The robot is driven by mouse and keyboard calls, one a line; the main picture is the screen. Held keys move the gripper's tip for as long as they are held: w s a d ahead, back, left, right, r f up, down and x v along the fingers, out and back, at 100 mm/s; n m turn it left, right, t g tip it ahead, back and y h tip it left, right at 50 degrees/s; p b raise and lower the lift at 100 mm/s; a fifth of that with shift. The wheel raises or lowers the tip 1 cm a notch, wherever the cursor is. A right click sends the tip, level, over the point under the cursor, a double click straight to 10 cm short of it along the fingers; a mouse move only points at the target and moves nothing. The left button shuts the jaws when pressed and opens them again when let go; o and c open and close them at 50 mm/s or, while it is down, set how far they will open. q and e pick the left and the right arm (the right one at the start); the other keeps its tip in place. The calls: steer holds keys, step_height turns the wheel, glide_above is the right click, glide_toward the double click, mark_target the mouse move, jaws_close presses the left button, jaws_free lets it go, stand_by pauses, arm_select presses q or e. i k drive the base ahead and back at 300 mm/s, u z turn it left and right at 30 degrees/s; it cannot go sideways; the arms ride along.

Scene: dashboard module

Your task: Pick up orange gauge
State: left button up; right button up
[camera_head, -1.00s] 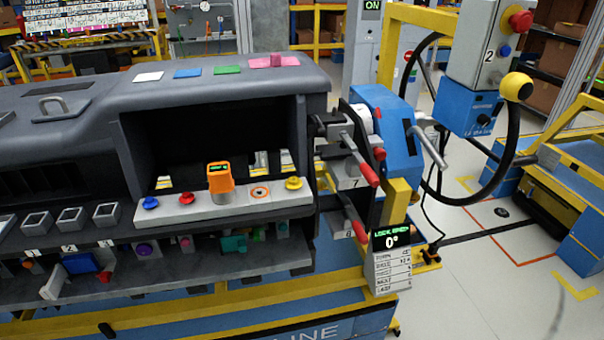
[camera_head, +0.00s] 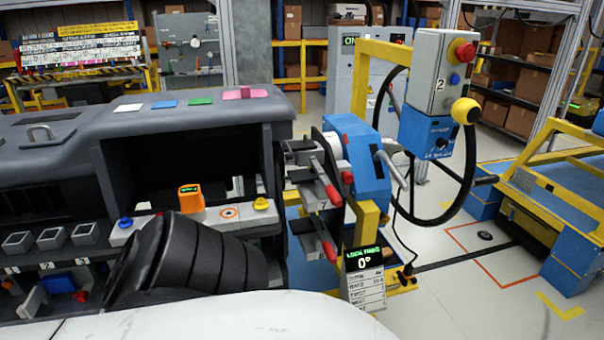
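The orange gauge (camera_head: 190,199) stands upright on the light grey shelf (camera_head: 258,219) inside the dashboard module's opening. Its small dark display with green digits faces up. A black ribbed part of one of my arms, with a white link below it, covers the front middle of the module and hides the shelf's front just below the gauge. Neither gripper's fingers show, and no gripper is seen touching the gauge.
A blue knob (camera_head: 125,223) is left of the gauge. A ring-marked disc (camera_head: 229,212) and a yellow knob (camera_head: 261,204) are to its right. Red-handled clamps (camera_head: 328,186) and a blue fixture (camera_head: 357,165) stand at the module's right end. Floor farther right is partly open.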

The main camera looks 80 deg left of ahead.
mark_target(190, 196)
steer(key=z, duration=0.15)
steer(key=k, duration=1.3)
steer(key=u, duration=1.3)
